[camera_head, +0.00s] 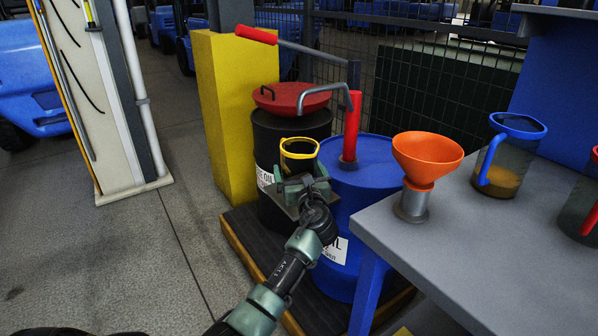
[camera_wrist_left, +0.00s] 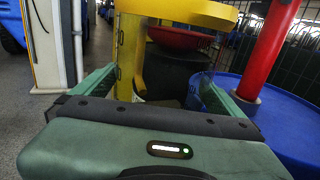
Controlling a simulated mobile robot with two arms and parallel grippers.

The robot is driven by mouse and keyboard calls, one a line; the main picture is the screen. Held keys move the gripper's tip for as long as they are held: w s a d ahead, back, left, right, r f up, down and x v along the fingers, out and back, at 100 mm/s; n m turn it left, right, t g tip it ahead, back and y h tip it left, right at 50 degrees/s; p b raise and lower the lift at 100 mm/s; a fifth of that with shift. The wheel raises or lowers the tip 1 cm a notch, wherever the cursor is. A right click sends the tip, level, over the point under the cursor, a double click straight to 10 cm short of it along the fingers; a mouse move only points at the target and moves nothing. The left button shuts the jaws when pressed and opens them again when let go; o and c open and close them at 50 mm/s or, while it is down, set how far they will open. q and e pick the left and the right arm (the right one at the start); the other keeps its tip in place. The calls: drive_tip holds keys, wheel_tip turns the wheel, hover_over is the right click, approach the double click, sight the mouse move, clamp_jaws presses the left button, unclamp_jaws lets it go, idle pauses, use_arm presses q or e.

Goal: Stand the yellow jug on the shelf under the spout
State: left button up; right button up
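The yellow jug (camera_head: 299,143) has a yellow rim and handle around a dark body. In the head view it is below the grey spout (camera_head: 300,103) of the red hand pump (camera_head: 352,125) on the blue drum. My left gripper (camera_head: 303,184) is in front of the jug and hides its lower part. My right gripper is out of view.
A black drum with a red lid (camera_head: 290,95) and a blue drum (camera_head: 375,170) stand on a dark pallet. The grey table (camera_head: 470,250) at right holds an orange funnel (camera_head: 427,155), a blue-rimmed jug (camera_head: 500,160) and a red-handled jug. A yellow post (camera_head: 225,110) stands behind left.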

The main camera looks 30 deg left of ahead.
use_arm(q)
drive_tip(key=shift+r, duration=0.2)
drive_tip(key=shift+s+d, duration=0.2)
drive_tip(key=shift+d, duration=0.05)
drive_tip(key=p+v, duration=0.3)
drive_tip(key=v, duration=0.8)
drive_tip(key=s+d+f+n+g+h, duration=0.25)
drive_tip(key=s+f+n, duration=0.3)
drive_tip(key=f, duration=0.65)
drive_tip(key=s+d+f+n+g+h, duration=0.2)
drive_tip(key=s+f+n+h, duration=0.3)
drive_tip(key=f, duration=0.7)
drive_tip(key=s+d+f+n+g+h, duration=0.1)
drive_tip(key=s+d+f+n+g, duration=0.1)
drive_tip(key=s, duration=0.6)
drive_tip(key=s+d+f+n+g+h, duration=0.1)
drive_tip(key=s+d+f+n+h, duration=0.1)
drive_tip(key=s+d+f+n, duration=0.3)
drive_tip(key=s+d+f+n+g+h, duration=0.2)
drive_tip(key=s+d+f+n, duration=0.2)
drive_tip(key=s+f+n, duration=0.3)
drive_tip(key=s+f, duration=0.1)
drive_tip(key=s, duration=0.2)
drive_tip(key=shift+s+g, duration=0.35)
drive_tip(key=shift+s, duration=0.05)
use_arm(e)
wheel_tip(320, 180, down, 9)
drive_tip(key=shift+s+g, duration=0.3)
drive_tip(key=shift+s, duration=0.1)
